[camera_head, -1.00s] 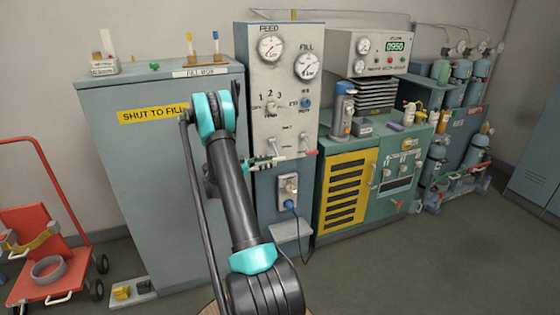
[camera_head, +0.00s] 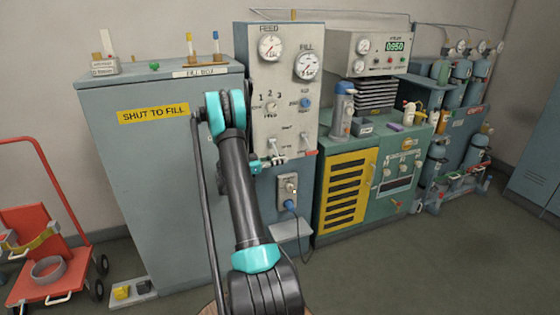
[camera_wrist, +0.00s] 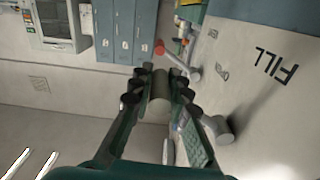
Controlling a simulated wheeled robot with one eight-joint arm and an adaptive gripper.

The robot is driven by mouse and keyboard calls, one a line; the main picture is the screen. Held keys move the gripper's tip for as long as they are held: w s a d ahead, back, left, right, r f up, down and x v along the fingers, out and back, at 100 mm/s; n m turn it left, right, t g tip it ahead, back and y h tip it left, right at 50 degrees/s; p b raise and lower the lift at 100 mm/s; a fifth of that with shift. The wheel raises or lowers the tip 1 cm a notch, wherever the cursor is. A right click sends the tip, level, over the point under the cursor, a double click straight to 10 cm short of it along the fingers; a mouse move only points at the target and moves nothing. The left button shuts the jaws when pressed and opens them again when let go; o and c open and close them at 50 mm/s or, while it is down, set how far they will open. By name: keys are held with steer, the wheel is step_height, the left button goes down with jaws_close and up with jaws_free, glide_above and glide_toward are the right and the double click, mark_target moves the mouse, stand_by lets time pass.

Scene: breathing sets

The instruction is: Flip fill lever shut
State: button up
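The grey gauge panel (camera_head: 291,110) carries two small levers low on its face. The right lever (camera_head: 304,141) has a red tip; in the wrist view this red-tipped lever (camera_wrist: 178,58) stands out from the panel beyond my fingers. A second metal lever with a round base (camera_wrist: 220,129) lies beside my right finger, partly hidden by it. The large FILL lettering (camera_wrist: 275,65) is on the panel nearby. My gripper (camera_wrist: 160,82) is open with its fingers apart. In the head view my gripper (camera_head: 268,163) is at the panel's lower left edge, partly hidden by my arm. Contact cannot be told.
A grey cabinet (camera_head: 150,190) marked SHUT TO FILL stands left of the panel. A green bench unit (camera_head: 385,175) with a yellow grille is at right. A red cart (camera_head: 50,255) is at far left; the right floor is clear.

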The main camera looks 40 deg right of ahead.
jaws_close()
steer(key=shift+r, duration=0.1)
steer(key=r+n, duration=0.6)
steer(key=n, duration=0.1)
steer(key=r+n, duration=0.2)
steer(key=n, duration=0.1)
steer(key=shift+s+a+r+n, duration=0.1)
steer(key=shift+s+r+n, duration=0.2)
steer(key=shift+r, duration=0.1)
steer(key=shift+w+r, duration=0.3)
steer(key=shift+r, duration=0.3)
